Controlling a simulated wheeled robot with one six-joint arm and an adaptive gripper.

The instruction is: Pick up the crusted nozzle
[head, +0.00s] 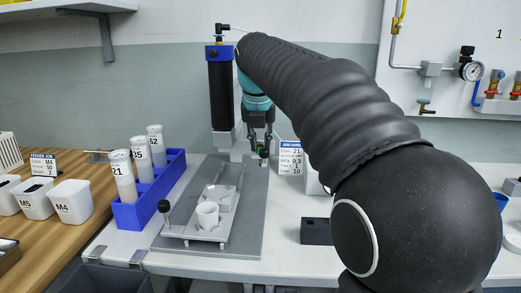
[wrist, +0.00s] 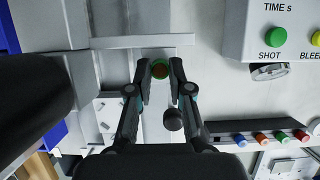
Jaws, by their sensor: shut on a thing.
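My gripper (wrist: 160,73) is shut on the crusted nozzle (wrist: 160,69), seen end-on in the wrist view as a green ring with a brown, rough-looking centre. In the head view my gripper (head: 262,148) points down beside the black and blue gantry unit, over the back right of the grey base plate. A small bit of green between the fingers is the nozzle (head: 263,152); the rest of it is hidden by the fingers. I cannot tell whether it still touches the fixture behind it.
A blue rack (head: 139,212) with white tubes stands left. A job card (head: 290,158) and black block (head: 316,231) are right. A control box (wrist: 270,35) is close in the wrist view.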

